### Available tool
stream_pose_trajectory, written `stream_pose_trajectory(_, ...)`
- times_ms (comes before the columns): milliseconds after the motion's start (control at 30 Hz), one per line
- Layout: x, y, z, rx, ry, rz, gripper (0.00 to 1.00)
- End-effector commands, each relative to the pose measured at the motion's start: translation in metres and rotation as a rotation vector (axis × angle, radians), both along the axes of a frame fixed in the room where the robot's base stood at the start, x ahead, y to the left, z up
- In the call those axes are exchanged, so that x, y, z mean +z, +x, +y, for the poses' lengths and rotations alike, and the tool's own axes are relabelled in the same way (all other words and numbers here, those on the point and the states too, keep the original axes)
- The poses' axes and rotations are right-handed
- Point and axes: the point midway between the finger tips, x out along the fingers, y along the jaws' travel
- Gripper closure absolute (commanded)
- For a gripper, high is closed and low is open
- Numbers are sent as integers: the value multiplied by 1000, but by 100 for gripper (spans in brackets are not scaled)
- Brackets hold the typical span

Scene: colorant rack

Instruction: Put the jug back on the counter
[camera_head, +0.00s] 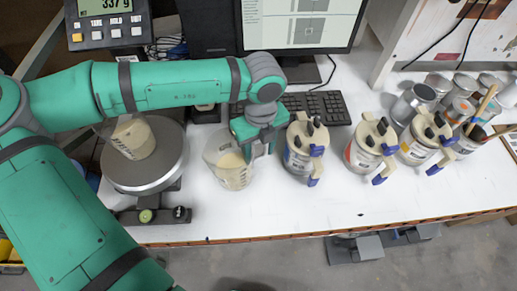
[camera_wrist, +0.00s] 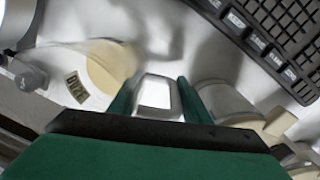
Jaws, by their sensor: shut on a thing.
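A clear jug (camera_head: 229,172) with pale cream contents is beside the round scale, over the white counter (camera_head: 290,212). My gripper (camera_head: 256,146) is at its right side, fingers pointing down. In the wrist view my gripper (camera_wrist: 158,98) is shut on the pale handle of the jug (camera_wrist: 88,80). The jug looks roughly upright, with its base close to the counter; I cannot tell whether it touches. A second, similar jug (camera_head: 133,138) with cream contents stands on the round scale plate.
The round scale (camera_head: 150,178) is left of the held jug; its display (camera_head: 108,12) is above. Lidded cans (camera_head: 305,148) with blue-tipped clamps stand to the right. A keyboard (camera_head: 318,107) and monitor are behind. The counter's front strip is clear.

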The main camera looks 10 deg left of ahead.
Motion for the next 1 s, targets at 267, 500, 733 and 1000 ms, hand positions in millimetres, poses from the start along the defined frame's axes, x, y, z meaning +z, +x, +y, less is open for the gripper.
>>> stream_pose_trajectory(267, -3, 0, 0, 0, -1, 1, 52)
stream_pose_trajectory(500, -2, 0, 0, 0, 0, 0, 38)
stream_pose_trajectory(733, 1, 0, 0, 0, 2, -1, 38)
stream_pose_trajectory(1000, 47, 2, -1, 0, 0, -4, 38)
